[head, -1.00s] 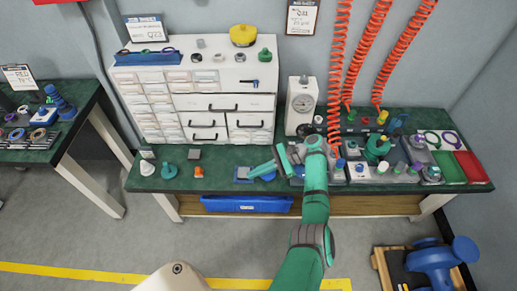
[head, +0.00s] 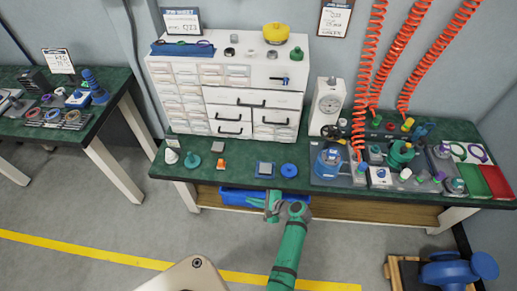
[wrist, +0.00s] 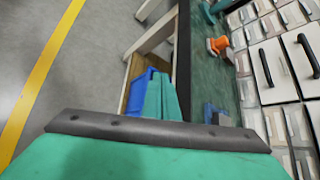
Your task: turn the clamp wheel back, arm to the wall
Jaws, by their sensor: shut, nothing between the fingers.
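The likely clamp wheel is a small black handwheel (head: 331,132) on the test station at the right part of the bench. It stands behind a blue round part (head: 328,162) and below a white gauge unit (head: 327,104). Which way its arm points is too small to tell. My green gripper (head: 272,205) is shut and empty, in front of the bench's front edge, left of the wheel and apart from it. In the wrist view its fingers (wrist: 160,97) show close together before the blue bin; the wheel is not in that view.
The green bench top (head: 225,168) carries a blue disc (head: 289,170), a blue-grey block (head: 265,169) and an orange part (head: 221,163). A blue bin (head: 238,196) sits under it. Red coiled hoses (head: 358,100) hang beside the wheel. A white drawer cabinet (head: 230,90) stands behind.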

